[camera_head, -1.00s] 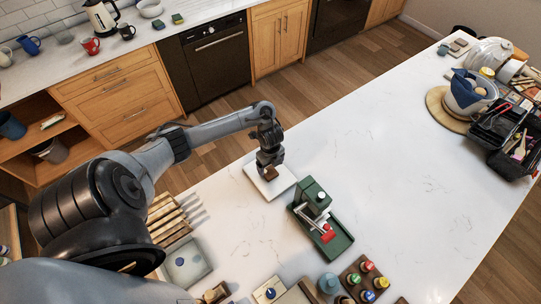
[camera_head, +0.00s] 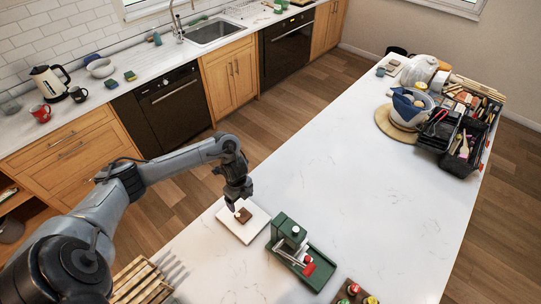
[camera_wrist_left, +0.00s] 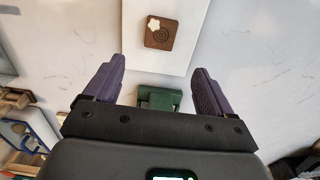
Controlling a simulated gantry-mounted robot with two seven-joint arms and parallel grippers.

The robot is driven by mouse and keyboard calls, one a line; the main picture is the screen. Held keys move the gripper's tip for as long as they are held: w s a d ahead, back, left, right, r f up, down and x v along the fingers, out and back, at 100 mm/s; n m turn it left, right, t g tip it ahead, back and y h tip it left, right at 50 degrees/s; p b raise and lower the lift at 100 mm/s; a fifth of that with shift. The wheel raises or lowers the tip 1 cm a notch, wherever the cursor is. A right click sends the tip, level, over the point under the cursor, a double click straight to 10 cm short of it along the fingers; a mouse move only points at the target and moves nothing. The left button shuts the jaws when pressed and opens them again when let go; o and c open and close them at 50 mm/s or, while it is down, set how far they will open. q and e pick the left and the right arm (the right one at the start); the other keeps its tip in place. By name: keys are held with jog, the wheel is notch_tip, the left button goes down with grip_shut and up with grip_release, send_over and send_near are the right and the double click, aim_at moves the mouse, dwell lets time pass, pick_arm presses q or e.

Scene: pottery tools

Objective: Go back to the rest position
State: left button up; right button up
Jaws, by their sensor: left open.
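My left gripper (camera_head: 238,206) hangs above the near-left part of the white island counter. In the left wrist view its two purple-grey fingers (camera_wrist_left: 158,80) are spread apart with nothing between them. A brown square piece (camera_head: 243,215) with a white flower-like mark lies on a white square board (camera_head: 252,229). The piece also shows in the left wrist view (camera_wrist_left: 170,35), ahead of the fingertips and clear of them. My right gripper is in neither view.
A green press-like tool (camera_head: 296,250) with a red knob stands just right of the board. Wooden slats (camera_head: 140,284) lie near left. A black tool caddy (camera_head: 462,140) and a bowl with blue cloth (camera_head: 407,105) stand far right. The middle counter is clear.

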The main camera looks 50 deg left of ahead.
pick_arm(q)
jog(key=s+d+f, duration=0.3)
jog(key=d, duration=0.1)
jog(key=s+d+f+g+h, duration=0.1)
jog(key=s+d+f, duration=0.2)
jog(key=s+d, duration=0.1)
jog(key=s+d+f+g+h, duration=0.1)
jog(key=s+d+f, duration=0.2)
jog(key=s+d, duration=0.1)
jog(key=shift+s+d+m, duration=0.2)
jog(key=shift+d+m, duration=0.1)
jog(key=shift+d, duration=0.1)
jog(key=s+d, duration=0.1)
jog(key=d, duration=0.3)
jog(key=s+d+h, duration=0.1)
jog(key=d, duration=0.3)
jog(key=s+d+n+t+h, duration=0.1)
jog(key=d, duration=0.3)
jog(key=shift+f+p, duration=0.35)
jog(key=shift+f, duration=0.05)
jog(key=w+d+r+n+t, duration=0.3)
jog(key=d+r+n+t, duration=0.25)
jog(key=d+r, duration=0.35)
jog(key=a+r+n+y, duration=0.3)
jog(key=a+r+n, duration=0.5)
jog(key=r, duration=0.3)
jog(key=shift+a+n+y, duration=0.35)
jog(key=shift+a+y, duration=0.05)
jog(key=shift+a, duration=0.45)
